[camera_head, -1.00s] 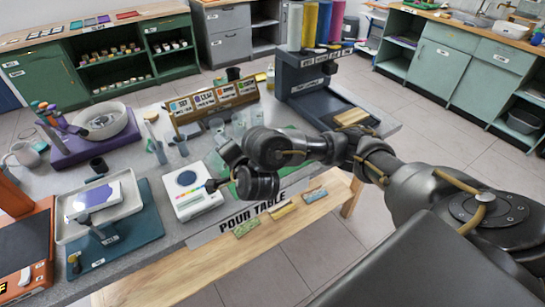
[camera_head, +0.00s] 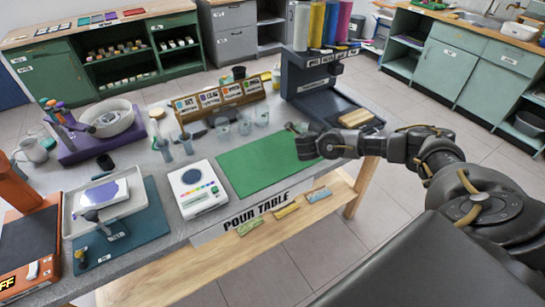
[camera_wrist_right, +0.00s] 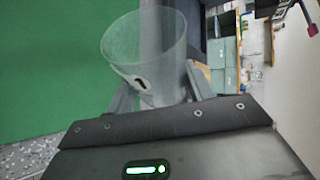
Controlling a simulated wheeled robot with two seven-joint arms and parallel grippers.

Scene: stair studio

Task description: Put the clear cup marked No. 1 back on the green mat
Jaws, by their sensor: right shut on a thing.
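The green mat (camera_head: 262,166) lies bare on the table, right of the white scale. My right gripper (camera_head: 300,130) is just past the mat's far right corner. In the right wrist view my right gripper (camera_wrist_right: 160,95) is shut on a clear cup (camera_wrist_right: 148,50), with a finger on each side. The cup has a dark mark that I cannot read, and the green mat (camera_wrist_right: 50,70) shows beside and behind it. In the head view the cup is mostly hidden by the gripper. My left gripper is not in view.
Several clear cups, one of them here (camera_head: 243,126), stand behind the mat before a card rack (camera_head: 222,98). The white scale (camera_head: 197,188) is left of the mat. A dark dispenser stand (camera_head: 305,75) with a wooden block (camera_head: 355,117) is at the right.

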